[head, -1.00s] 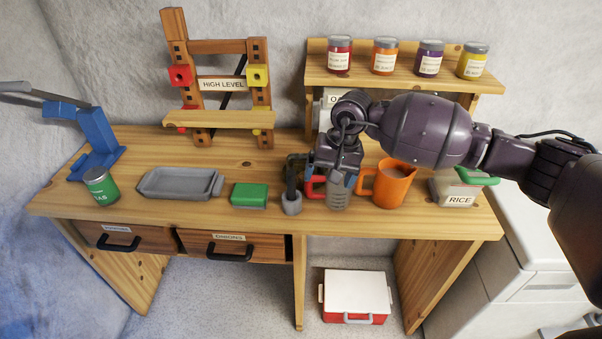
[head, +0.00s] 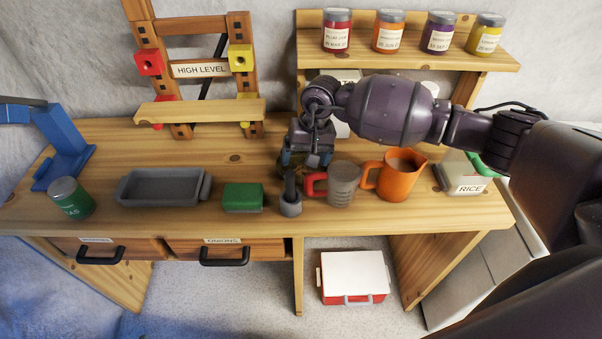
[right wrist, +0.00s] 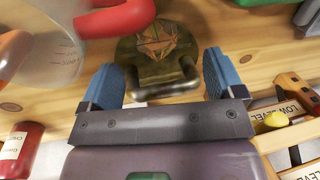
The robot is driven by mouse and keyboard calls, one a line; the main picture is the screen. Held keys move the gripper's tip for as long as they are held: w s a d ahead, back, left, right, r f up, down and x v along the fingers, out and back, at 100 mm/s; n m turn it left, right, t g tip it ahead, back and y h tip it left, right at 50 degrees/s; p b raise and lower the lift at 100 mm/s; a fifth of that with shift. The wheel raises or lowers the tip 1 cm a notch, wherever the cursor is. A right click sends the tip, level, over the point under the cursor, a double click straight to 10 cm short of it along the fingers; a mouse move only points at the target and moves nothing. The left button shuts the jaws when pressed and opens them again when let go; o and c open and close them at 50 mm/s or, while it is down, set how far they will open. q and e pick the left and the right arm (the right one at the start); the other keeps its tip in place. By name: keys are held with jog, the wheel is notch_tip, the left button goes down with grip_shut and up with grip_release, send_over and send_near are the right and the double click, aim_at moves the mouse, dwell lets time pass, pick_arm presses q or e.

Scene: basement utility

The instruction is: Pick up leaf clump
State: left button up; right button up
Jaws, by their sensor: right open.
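In the right wrist view, a brown and orange leaf clump (right wrist: 158,45) lies in a dark olive, rounded holder with a raised bar at its near edge. My right gripper (right wrist: 165,80) is open, its two blue fingers apart on either side of the holder's near part, with nothing held between them. In the head view the right gripper (head: 305,160) points down over the bench, behind the grey mortar; the leaf clump is mostly hidden there by the gripper. My left gripper is not in view.
A mortar with pestle (head: 291,201), a clear measuring cup (head: 344,186) with red handle and an orange pitcher (head: 398,177) stand close by. A green block (head: 243,198) and grey tray (head: 165,189) lie to the left. A jar shelf (head: 420,55) stands behind.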

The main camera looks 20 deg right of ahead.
aim_at(303, 172)
jog(key=shift+a+f, duration=0.1)
jog(key=shift+f, duration=0.55)
jog(key=f, duration=0.2)
jog(key=f+p, duration=0.1)
jog(key=f, duration=0.1)
jog(key=shift+w+a, duration=0.25)
jog(key=shift+w, duration=0.05)
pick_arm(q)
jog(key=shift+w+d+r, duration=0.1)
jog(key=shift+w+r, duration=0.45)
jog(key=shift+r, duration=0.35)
pick_arm(e)
jog(key=shift+s+f, duration=0.15)
jog(key=shift+f, duration=0.2)
jog(key=shift+f, duration=0.1)
jog(key=c, duration=0.8)
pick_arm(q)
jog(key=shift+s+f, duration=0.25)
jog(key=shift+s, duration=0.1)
pick_arm(e)
jog(key=shift+c, duration=1.3)
